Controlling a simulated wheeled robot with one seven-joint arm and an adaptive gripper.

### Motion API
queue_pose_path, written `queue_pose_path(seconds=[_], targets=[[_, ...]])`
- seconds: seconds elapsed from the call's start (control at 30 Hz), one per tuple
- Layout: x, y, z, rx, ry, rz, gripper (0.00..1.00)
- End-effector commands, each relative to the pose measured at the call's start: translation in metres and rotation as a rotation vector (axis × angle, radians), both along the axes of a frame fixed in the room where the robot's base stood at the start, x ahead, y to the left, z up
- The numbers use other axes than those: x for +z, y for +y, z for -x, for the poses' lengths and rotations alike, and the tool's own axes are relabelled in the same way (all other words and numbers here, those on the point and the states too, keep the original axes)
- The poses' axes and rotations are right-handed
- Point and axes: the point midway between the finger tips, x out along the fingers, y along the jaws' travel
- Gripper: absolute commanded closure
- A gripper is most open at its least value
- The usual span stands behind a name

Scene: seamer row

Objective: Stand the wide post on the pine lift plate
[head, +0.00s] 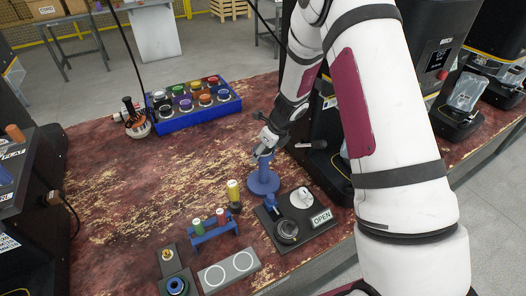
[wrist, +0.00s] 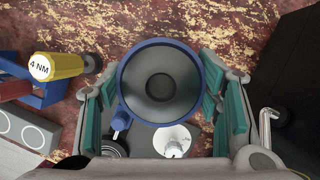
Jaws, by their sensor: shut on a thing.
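My gripper (head: 264,151) is over the table, at the top of a blue piece (head: 263,182) with a narrow neck and a wide round foot. In the wrist view a blue-rimmed round piece (wrist: 124,84) with a dark grey hollow middle lies between the green finger pads, and the gripper is shut on it. It seems to be this same blue piece, probably the wide post. Its foot is on or just above the table; I cannot tell which. I cannot pick out the pine lift plate in either view.
A dark tray (head: 318,233) with an OPEN sign is close at the right. A yellow 4 NM tool (head: 233,190) and a blue rack (head: 215,235) are at the left. A grey plate (head: 229,270) lies in front. A blue crate (head: 198,121) of jars stands behind. The table's left middle is clear.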

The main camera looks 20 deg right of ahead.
Motion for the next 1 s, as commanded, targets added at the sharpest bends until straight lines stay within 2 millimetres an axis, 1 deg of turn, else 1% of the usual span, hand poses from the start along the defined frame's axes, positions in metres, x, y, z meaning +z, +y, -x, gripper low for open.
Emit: queue_pose_path(seconds=[0.37, 0.4, 0.47, 0.5, 0.83, 0.93, 1.0], targets=[[-0.003, 0.0, -0.001, -0.001, -0.001, -0.001, 0.93], [-0.004, 0.0, 0.0, -0.001, -0.001, -0.001, 0.37], [-0.004, 0.0, 0.0, -0.001, -0.001, -0.001, 0.24], [-0.004, 0.0, 0.0, -0.001, -0.001, -0.001, 0.22], [-0.002, 0.0, 0.0, 0.0, -0.001, -0.001, 0.22], [0.006, -0.001, 0.001, 0.001, -0.003, 0.001, 0.22], [0.015, -0.003, 0.004, 0.001, -0.003, 0.001, 0.22]])
